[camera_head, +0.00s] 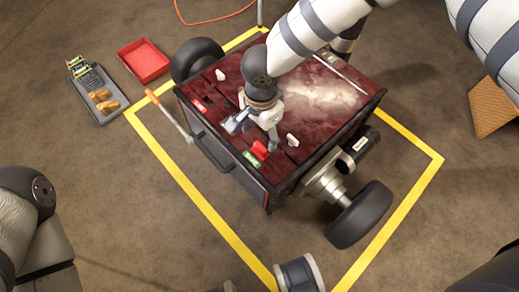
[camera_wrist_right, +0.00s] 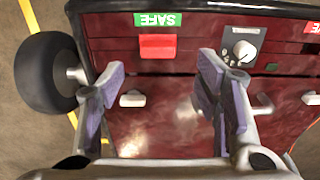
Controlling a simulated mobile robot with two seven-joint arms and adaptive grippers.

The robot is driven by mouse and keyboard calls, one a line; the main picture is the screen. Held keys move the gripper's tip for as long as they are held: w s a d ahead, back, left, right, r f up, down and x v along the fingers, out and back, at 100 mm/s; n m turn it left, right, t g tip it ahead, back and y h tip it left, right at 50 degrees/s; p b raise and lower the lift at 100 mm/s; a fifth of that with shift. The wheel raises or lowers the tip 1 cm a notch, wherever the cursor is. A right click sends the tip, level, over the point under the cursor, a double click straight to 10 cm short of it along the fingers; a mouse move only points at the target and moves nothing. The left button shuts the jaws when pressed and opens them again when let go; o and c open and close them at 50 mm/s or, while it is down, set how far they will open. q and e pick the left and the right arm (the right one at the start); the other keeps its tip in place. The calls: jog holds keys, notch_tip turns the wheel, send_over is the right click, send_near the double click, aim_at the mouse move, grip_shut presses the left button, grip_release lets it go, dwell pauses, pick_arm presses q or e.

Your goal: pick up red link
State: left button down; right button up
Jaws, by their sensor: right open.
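The red link (camera_head: 260,149) is a small red block on the dark red top of the cart, next to a green label near its front edge. In the right wrist view the red link (camera_wrist_right: 158,47) sits just below the green SAFE label (camera_wrist_right: 157,19), beyond the fingertips and between their lines. My right gripper (camera_head: 254,136) is open and empty, over the cart top close to the link. Its two purple-padded fingers (camera_wrist_right: 160,90) stand wide apart in the wrist view. My left arm shows at the lower left; its gripper is out of view.
A round knob on a grey plate (camera_wrist_right: 240,46) and white handles (camera_wrist_right: 132,98) are on the cart top (camera_head: 325,95). An orange-gripped lever (camera_head: 168,115) sticks out at the cart's left. A red tray (camera_head: 143,61) and a grey tray (camera_head: 114,107) lie on the floor.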

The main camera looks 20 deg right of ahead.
aim_at(260, 146)
notch_tip(260, 146, down, 7)
jog(key=shift+s+a+r+b, duration=0.1)
jog(key=shift+s+r+b, duration=0.05)
jog(key=shift+b, duration=0.55)
jog(key=shift+r, duration=0.1)
jog(key=c, duration=1.2)
